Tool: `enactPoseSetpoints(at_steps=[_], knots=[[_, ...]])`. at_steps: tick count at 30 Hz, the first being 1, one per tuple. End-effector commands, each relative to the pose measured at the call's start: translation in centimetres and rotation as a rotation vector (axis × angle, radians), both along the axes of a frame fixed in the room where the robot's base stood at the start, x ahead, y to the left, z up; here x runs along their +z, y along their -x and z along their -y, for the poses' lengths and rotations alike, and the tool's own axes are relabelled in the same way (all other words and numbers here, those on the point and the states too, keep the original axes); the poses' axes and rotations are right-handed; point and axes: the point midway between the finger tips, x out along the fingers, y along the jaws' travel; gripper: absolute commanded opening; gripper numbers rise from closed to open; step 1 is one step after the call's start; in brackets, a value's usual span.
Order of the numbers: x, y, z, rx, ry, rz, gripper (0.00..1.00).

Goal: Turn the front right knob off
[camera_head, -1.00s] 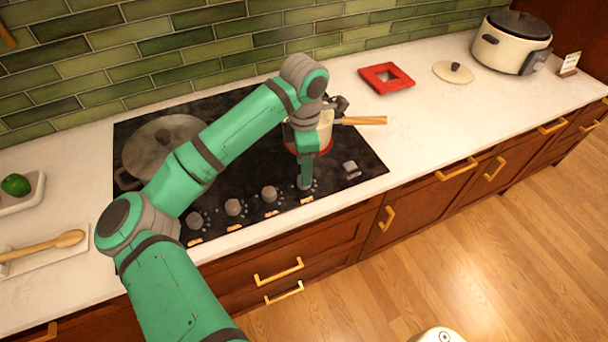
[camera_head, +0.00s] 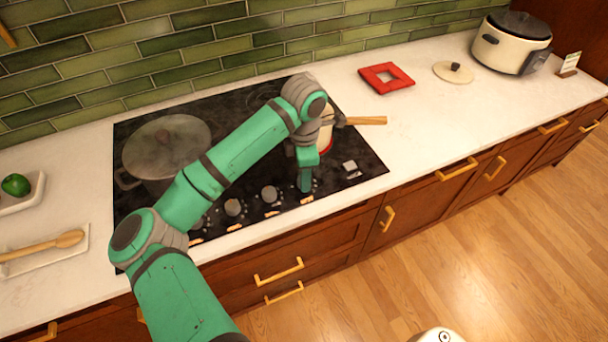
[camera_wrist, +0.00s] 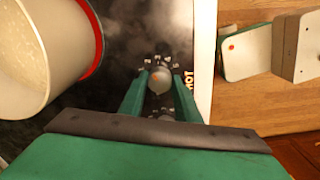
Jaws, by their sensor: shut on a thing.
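My gripper (camera_head: 305,184) points down at the right end of the row of knobs on the front of the black cooktop (camera_head: 350,150). In the head view my gripper hides this front right knob. Other knobs, such as the middle one (camera_head: 269,195), stand to its left.
A cream pot (camera_head: 326,130) with a red base and wooden handle (camera_head: 365,120) stands just behind my gripper, partly hidden. A large steaming pot (camera_head: 165,145) is at the left.

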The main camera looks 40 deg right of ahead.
Motion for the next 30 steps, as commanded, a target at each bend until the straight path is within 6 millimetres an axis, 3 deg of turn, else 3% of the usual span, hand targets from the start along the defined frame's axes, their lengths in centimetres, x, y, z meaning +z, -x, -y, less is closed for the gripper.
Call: enactPoseSetpoints(at_steps=[11,30], knots=[[0.09,-0.08,-0.05,0.106,0.0,0.001,0.07],[0.13,-0.11,-0.01,0.674,0.001,0.003,0.07]])
